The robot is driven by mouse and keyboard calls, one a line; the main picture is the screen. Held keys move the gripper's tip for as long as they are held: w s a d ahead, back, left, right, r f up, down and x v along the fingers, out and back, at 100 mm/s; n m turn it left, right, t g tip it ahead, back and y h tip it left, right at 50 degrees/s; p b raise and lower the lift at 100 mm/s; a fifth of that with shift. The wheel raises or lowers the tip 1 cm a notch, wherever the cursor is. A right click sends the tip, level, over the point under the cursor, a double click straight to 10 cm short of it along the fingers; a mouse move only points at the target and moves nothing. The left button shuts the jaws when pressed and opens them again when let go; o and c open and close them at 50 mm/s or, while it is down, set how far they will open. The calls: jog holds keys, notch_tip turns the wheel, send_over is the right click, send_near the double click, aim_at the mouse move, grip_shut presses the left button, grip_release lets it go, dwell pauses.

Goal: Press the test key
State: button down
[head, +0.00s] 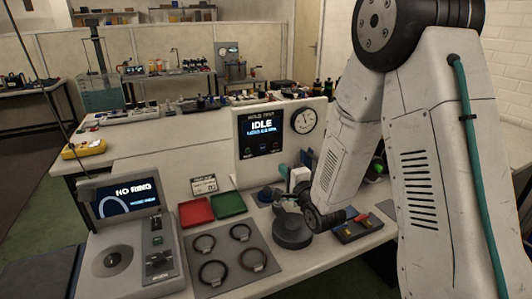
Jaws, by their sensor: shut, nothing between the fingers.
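A white panel (242,170) headed "HOLD TEST" stands upright at the back of the near bench. No part is clearly readable as the test key from here. My arm reaches down from the right, its dark wrist low over the bench. My gripper (281,201) is small and partly lost against the dark parts, in front of the panel and apart from its screen. It looks shut and empty. A dark round base (292,232) is just below it.
A grey console (125,265) at left has a screen reading "NO RING". A grey mat (236,275) holds several rings. Red (196,212) and green (230,205) trays lie behind it. A dark block with coloured parts (357,228) is right of the wrist.

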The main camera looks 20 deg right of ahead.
aim_at(263, 147)
jog(key=w, duration=0.4)
jog(key=w+a, duration=0.1)
jog(key=w, duration=0.8)
jog(key=shift+w+a, duration=0.1)
jog(key=shift+a, duration=0.2)
jog(key=shift+w, duration=0.35)
jog(key=shift+a, duration=0.1)
jog(key=shift+w+r, duration=0.15)
jog(key=shift+w, duration=0.5)
jog(key=shift+r, duration=0.1)
